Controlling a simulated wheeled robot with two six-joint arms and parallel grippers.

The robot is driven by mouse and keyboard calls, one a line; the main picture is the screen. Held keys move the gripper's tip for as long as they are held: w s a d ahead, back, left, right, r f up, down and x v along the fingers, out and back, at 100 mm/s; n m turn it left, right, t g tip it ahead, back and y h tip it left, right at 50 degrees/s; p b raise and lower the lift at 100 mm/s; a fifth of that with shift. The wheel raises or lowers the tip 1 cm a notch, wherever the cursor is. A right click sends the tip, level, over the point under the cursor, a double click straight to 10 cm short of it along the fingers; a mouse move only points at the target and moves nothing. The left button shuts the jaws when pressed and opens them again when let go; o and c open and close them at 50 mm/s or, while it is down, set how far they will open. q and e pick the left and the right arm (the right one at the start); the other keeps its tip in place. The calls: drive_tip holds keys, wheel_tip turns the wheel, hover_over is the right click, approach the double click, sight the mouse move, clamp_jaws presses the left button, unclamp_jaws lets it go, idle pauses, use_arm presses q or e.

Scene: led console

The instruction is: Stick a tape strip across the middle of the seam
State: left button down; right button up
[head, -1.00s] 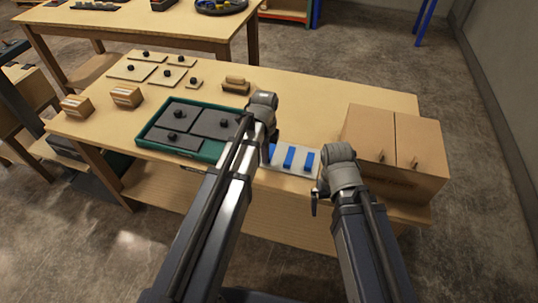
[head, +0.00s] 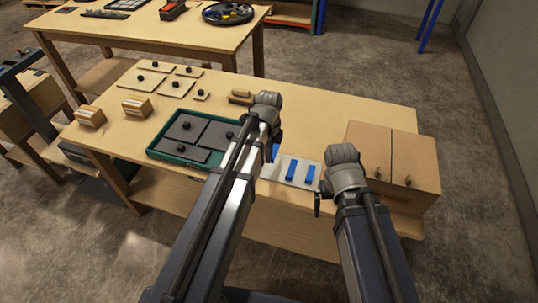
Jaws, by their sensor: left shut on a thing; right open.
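The cardboard-coloured box (head: 410,160) stands at the right end of the table. Its two top flaps meet at a dark seam (head: 391,152), with a small peg on each flap. A pale board (head: 300,184) near the front edge bears two blue tape strips (head: 292,170). A third blue strip (head: 276,153) shows just above the board's left end, at my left gripper (head: 272,140), which is shut on it; its fingers are mostly hidden by my arm. My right gripper (head: 319,203) is open and empty, between the board and the box, in front of the table edge.
A green tray (head: 152,152) with dark plates lies left of my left arm. Pale knobbed plates (head: 155,66), two small wooden blocks (head: 137,106) and a brush-like wooden block (head: 240,96) lie farther back. The table between the brush-like block and the box is clear.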

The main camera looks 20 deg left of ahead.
use_arm(q)
drive_tip(key=shift+r+p, duration=2.85)
drive_tip(key=shift+r, duration=0.65)
